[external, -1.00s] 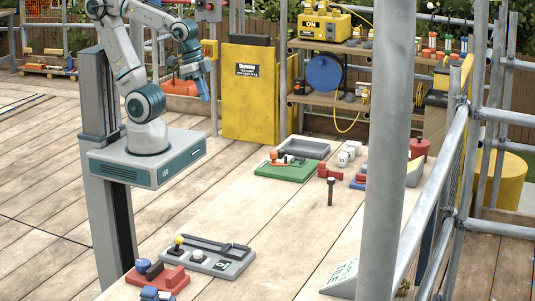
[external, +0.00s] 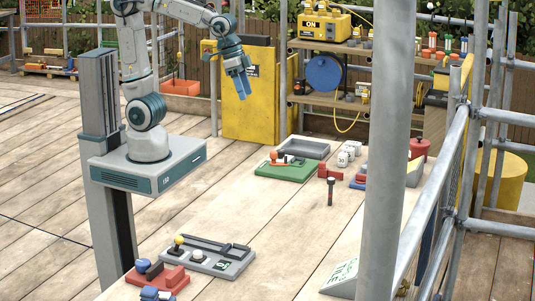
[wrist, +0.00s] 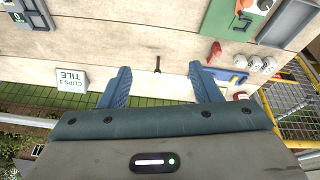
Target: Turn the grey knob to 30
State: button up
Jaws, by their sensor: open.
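A grey panel (external: 222,258) lies on the near left of the table in the external view. On it a pale grey round knob (external: 197,256) sits between a yellow-ball lever (external: 179,242) and a small dark green marked plate (external: 220,265). The knob's setting is too small to read. In the wrist view only part of the panel (wrist: 36,13) shows at the top left corner. My gripper (external: 242,88) is open and empty, high above the table and well away from the knob. Its two blue fingers (wrist: 162,86) are wide apart in the wrist view.
A red block with a blue knob (external: 158,273) lies beside the grey panel. A green board (external: 285,171), a grey tray (external: 305,147), white cups (external: 343,158) and an upright dark peg (external: 330,192) stand farther back. A scaffold pole (external: 388,150) crosses the right. The table's middle is clear.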

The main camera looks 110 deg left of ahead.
jog(key=w+a+f+n+y+b, duration=0.1)
jog(key=w+a+f+n+b, duration=0.1)
jog(key=w+a, duration=0.45)
jog(key=w+a+f+n+b, duration=0.2)
jog(key=w+a+f, duration=0.1)
jog(key=w, duration=0.6)
jog(key=n+y+b, duration=0.2)
jog(key=b, duration=0.1)
send_near(366, 167)
jog(key=shift+g, duration=0.3)
jog(key=x, duration=0.3)
jog(key=p+x, duration=0.1)
jog(key=x, duration=0.5)
jog(key=shift+w+a+r, duration=0.2)
jog(key=shift+w+a, duration=0.05)
jog(key=shift+w, duration=0.05)
jog(key=c, duration=1)
